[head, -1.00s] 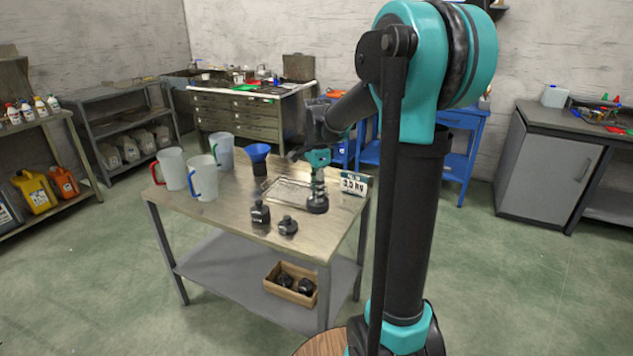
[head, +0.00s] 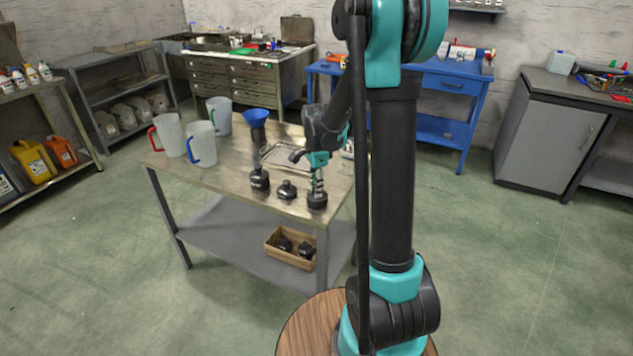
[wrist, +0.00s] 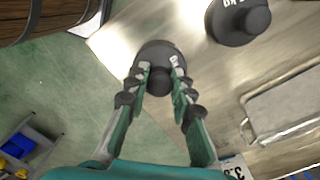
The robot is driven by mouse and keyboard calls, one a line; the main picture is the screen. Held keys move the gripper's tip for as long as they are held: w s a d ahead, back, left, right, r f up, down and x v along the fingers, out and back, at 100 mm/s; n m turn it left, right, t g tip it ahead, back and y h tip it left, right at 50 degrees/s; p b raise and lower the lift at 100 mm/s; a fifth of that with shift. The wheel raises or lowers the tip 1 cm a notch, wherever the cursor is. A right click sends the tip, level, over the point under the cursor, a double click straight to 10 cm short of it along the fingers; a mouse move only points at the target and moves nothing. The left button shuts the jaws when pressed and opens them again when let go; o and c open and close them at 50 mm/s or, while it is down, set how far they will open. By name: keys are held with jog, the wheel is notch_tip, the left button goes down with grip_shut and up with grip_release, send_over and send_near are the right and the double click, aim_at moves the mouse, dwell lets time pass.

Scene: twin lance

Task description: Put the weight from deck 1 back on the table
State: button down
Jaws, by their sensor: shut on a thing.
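My gripper (head: 318,172) is shut on a dark round weight (head: 318,199) by its top knob. In the wrist view the held weight (wrist: 150,49) sits upright between the fingertips, overlapping the table's corner and the green floor. In the head view it is by the front right corner of the metal table (head: 215,178). I cannot tell whether it touches the tabletop. To its left stand a short dark weight (head: 287,190) and a taller dark weight (head: 259,181). One of these shows at the top of the wrist view (wrist: 238,24).
A shallow metal tray (head: 290,156) lies behind the weights. A wooden box (head: 290,247) with dark weights is on the lower shelf. The tabletop's front left is clear.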

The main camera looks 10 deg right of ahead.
jog(key=shift+f, duration=0.1)
jog(key=c, duration=1.3)
grip_release()
notch_tip(320, 180, up, 12)
jog(key=s+d+f+n+t, duration=0.2)
jog(key=s+f+n, duration=0.4)
jog(key=s, duration=0.5)
jog(key=s+d+f+n+t, duration=0.2)
jog(key=s+f+n, duration=0.3)
jog(key=s+n, duration=0.5)
jog(key=shift+s+f, duration=0.35)
jog(key=shift+s, duration=0.2)
